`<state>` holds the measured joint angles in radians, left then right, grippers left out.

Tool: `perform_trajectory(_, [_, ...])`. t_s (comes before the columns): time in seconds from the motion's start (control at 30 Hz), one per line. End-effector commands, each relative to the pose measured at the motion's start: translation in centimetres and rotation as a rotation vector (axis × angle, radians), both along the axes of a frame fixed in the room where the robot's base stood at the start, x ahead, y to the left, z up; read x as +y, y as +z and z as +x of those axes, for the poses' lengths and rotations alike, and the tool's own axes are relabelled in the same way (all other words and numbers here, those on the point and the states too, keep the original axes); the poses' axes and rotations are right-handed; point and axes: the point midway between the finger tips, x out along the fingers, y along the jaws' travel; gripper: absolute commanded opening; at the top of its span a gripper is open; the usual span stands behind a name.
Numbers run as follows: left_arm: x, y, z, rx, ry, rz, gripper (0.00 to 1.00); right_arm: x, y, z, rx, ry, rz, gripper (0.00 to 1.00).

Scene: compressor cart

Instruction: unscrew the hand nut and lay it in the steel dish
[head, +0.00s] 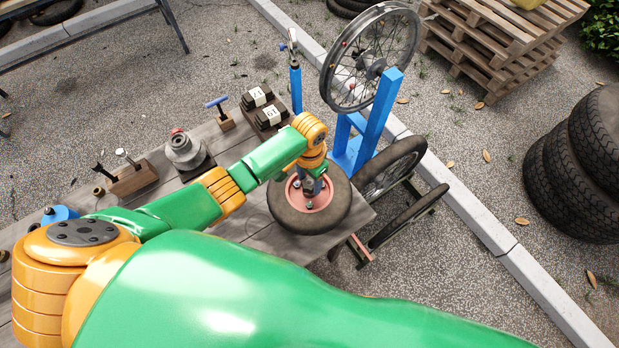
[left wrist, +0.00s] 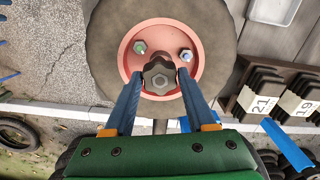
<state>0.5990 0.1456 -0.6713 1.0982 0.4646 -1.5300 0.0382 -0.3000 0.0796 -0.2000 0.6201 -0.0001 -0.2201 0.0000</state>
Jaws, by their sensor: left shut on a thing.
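The hand nut (left wrist: 159,76) is a dark grey lobed knob at the centre of the wheel's pink-red hub (left wrist: 130,62). My left gripper (head: 311,187) reaches down over the hub, and in the left wrist view its two blue fingers (left wrist: 160,80) are shut on the nut from both sides. The wheel (head: 341,207) has a dark tyre and lies flat on the bench. A shallow grey tray (left wrist: 275,9), which looks like the steel dish, shows at the top right of the left wrist view. In the head view I cannot make it out. My right gripper is not in view.
Numbered dark blocks (head: 268,108), a blue T-handle tool (head: 217,104) and a grey flanged part (head: 183,150) stand on the wooden bench (head: 235,140). A blue stand holds a spoked wheel (head: 350,60) beyond the tyre. Stacked tyres (head: 580,170) stand on the ground at the right.

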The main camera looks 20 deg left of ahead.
Motion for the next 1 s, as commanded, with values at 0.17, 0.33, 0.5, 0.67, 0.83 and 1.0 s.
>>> perform_trajectory(0.17, [0.0, 0.7, 0.1, -0.004, -0.003, 0.000, 0.00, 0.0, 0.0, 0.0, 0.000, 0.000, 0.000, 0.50])
perform_trajectory(0.33, [0.0, 1.7, 0.2, -0.004, -0.005, 0.000, 0.00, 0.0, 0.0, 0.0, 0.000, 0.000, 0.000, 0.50])
perform_trajectory(0.5, [0.0, 2.7, 0.2, -0.006, -0.006, 0.000, 0.00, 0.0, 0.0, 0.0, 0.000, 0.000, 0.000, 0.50])
perform_trajectory(0.67, [0.0, 3.6, 0.2, -0.005, -0.006, 0.000, 0.00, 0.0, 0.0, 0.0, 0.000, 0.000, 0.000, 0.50])
perform_trajectory(0.83, [0.0, 4.6, 0.2, -0.004, -0.006, 0.000, 0.00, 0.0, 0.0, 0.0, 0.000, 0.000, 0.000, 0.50])
perform_trajectory(1.0, [0.1, 5.1, 0.1, -0.004, -0.006, 0.001, 0.00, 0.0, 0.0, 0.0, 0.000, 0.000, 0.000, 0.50])
